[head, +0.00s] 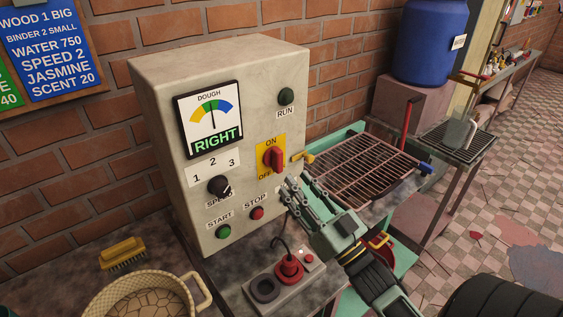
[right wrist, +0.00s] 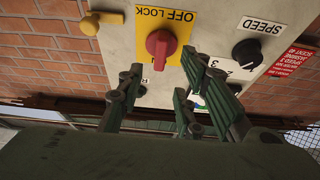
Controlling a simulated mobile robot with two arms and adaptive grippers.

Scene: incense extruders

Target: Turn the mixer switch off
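The mixer switch (head: 273,159) is a red rotary handle on a yellow plate marked ON at the top and OFF at the bottom. It sits on the front of a grey control box (head: 240,75), and its handle stands roughly upright. My right gripper (head: 293,191) is just below and right of the switch, apart from it, fingers towards the box. In the right wrist view, the red switch (right wrist: 160,44) appears beyond the spread, empty fingers (right wrist: 158,82), upside down under the words OFF LOCK. My left gripper is not in view.
A black speed knob (head: 219,186), green start button (head: 223,232) and red stop button (head: 257,213) share the panel. A yellow lever (head: 302,156) juts from the box's right side. A wire rack (head: 362,160) is at right.

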